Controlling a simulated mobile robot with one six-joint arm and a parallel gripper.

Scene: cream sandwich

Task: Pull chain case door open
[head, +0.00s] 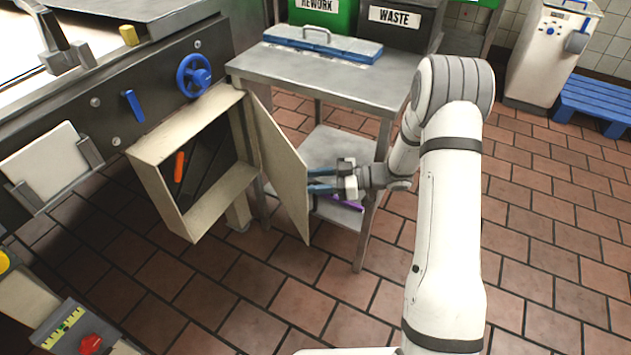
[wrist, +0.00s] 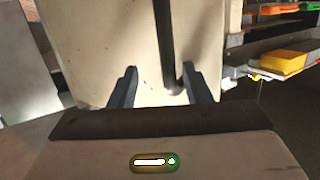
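The cream chain case (head: 190,222) is fixed under the machine at left in the head view. Its door (head: 280,165) stands swung out on the right side, and the case's dark inside shows. In the wrist view the door's outer face (wrist: 90,50) fills the middle, with a dark upright bar handle (wrist: 167,45) on it. My gripper (head: 312,181) is at the door's outer side. Its two fingers (wrist: 160,88) are apart, and the bar appears between them, nearer the right finger. I cannot tell whether they touch it.
An orange item (head: 179,166) shows inside the case. A steel table (head: 330,82) with a lower shelf stands close behind the door and my gripper. A blue handwheel (head: 194,76) is above the case. Tiled floor in front of the door is clear.

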